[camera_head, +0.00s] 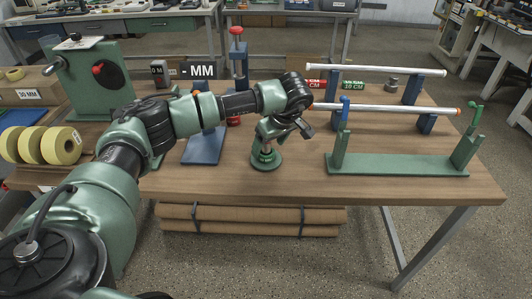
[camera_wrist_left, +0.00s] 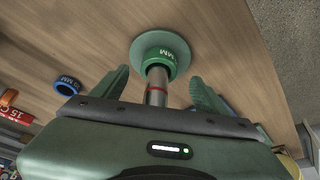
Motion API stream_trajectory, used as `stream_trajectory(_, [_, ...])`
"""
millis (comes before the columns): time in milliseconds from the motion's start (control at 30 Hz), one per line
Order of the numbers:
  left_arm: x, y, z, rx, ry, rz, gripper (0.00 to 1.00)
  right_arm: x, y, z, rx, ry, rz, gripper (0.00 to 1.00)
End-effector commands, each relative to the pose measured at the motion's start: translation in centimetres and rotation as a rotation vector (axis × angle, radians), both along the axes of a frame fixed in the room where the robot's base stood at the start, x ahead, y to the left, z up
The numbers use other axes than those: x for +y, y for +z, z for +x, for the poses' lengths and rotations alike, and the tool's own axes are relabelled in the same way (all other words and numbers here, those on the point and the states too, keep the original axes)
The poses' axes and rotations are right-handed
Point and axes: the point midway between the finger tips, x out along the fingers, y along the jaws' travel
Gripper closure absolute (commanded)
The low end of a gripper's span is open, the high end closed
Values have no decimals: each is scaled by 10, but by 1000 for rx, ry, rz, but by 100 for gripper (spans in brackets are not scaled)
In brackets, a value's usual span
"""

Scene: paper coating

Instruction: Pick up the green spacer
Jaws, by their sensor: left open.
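The green spacer (camera_head: 266,156) is a ring marked with "MM" around a metal post on a round green base (camera_head: 268,166), near the middle of the table. In the left wrist view the spacer (camera_wrist_left: 176,54) sits low on the post (camera_wrist_left: 157,85), against the base. My left gripper (camera_head: 278,132) is above it and partly hides the post in the head view. In the left wrist view my left gripper (camera_wrist_left: 160,82) is open, with a finger on each side of the post and the spacer beyond the fingertips. Nothing is held. My right gripper is not in view.
A blue ring (camera_wrist_left: 68,85) lies away from the post. A blue-based stand (camera_head: 204,147) is left of the post. Yellow rolls (camera_head: 62,146) lie at far left. The front middle tabletop is clear.

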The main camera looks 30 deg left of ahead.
Motion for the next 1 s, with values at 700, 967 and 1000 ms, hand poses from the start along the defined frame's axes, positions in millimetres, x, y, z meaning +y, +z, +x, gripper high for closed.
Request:
stream_trajectory(700, [13,-33,7,0,0,-3,79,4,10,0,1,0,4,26])
stream_trajectory(967, [13,-33,7,-1,-1,-3,94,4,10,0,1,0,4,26])
stream_trajectory(1000, [13,-32,7,-1,-1,-3,94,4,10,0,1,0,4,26])
